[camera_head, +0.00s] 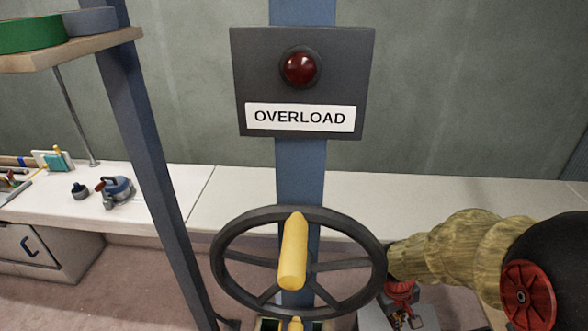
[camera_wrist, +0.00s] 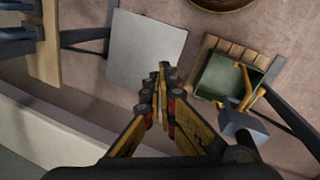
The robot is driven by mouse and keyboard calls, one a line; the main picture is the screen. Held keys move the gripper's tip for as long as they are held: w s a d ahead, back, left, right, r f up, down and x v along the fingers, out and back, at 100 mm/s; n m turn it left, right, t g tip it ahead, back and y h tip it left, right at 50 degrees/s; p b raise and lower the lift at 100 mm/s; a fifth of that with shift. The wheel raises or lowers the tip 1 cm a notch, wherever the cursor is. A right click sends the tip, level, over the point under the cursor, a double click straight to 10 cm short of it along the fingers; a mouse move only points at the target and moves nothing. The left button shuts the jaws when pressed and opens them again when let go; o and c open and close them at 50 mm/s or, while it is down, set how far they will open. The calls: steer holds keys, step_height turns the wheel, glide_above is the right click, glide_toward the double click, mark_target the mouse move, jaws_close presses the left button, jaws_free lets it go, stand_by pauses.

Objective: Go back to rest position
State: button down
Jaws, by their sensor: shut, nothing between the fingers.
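My gripper (camera_wrist: 163,78) reaches up through the middle of the wrist view, its yellow and black fingers together and nothing held between them. It hangs over the floor, and I see no object touching its tips.
A black handwheel (camera_head: 222,262) with a yellow handle (camera_head: 294,252) stands before a blue post. Above it is an OVERLOAD panel (camera_head: 250,75) with a dark red lamp (camera_head: 300,67). A white bench (camera_head: 240,190) runs behind. The wrist view shows a grey panel (camera_wrist: 146,50) and green bin (camera_wrist: 215,78).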

steer(key=s+a+r+m+t+y, duration=0.1)
steer(key=s+a+r, duration=0.1)
steer(key=s+r, duration=0.2)
steer(key=s+a+r+m+t, duration=0.1)
steer(key=s+a+r+t, duration=0.1)
steer(key=r, duration=0.9)
steer(key=s+a+r+t+y, duration=0.1)
steer(key=s+a+r+t, duration=0.1)
steer(key=s+a+r, duration=0.2)
step_height(320, 180, up, 4)
steer(key=s, duration=0.2)
steer(key=shift+s+r+m+y, duration=0.25)
steer(key=shift+s+m+y, duration=0.05)
steer(key=shift+s+m, duration=0.1)
